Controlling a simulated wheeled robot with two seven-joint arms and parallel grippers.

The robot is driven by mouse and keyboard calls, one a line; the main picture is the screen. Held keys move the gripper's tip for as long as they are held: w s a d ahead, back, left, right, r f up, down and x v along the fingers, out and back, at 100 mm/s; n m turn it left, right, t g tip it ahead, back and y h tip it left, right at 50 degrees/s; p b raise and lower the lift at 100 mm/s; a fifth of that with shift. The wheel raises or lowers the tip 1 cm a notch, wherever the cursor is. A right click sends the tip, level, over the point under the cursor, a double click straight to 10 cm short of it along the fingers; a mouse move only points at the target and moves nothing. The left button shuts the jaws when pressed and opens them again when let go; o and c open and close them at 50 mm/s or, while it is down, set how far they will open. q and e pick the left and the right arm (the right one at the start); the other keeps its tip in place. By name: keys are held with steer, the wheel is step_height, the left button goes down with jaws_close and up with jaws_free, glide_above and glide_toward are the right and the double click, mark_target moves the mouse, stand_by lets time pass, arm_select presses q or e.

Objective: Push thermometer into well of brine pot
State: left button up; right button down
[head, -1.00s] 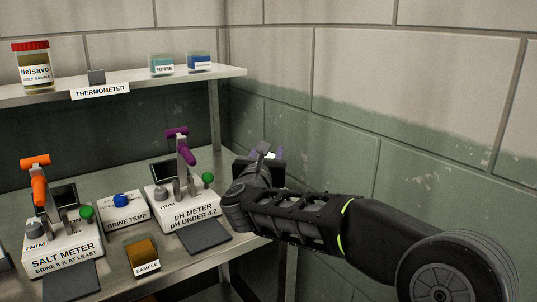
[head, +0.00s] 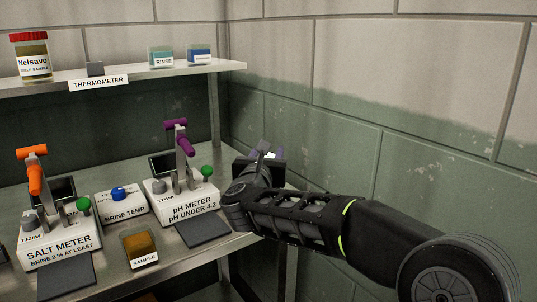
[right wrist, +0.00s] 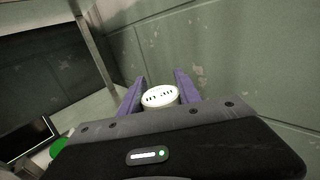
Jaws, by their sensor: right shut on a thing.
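My right gripper (right wrist: 158,92) is shut on a white round-topped thing with dark slots (right wrist: 160,98), held between purple fingers; it looks like the thermometer, though only its top end shows. In the head view my right gripper (head: 265,158) is beside the right end of the bench, in front of the green wall, and hides what it holds. My left gripper is not in view.
The bench holds the salt meter (head: 60,246), the brine temp box (head: 122,207), the pH meter (head: 187,204) and an amber sample container (head: 141,246). The upper shelf (head: 215,70) carries a jar (head: 33,57) and two small containers. The wall stands close behind my right arm.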

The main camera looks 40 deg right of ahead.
steer(key=shift+f+b, duration=0.3)
steer(key=c, duration=0.8)
jaws_free()
steer(key=shift+o, duration=0.2)
steer(key=v, duration=0.8)
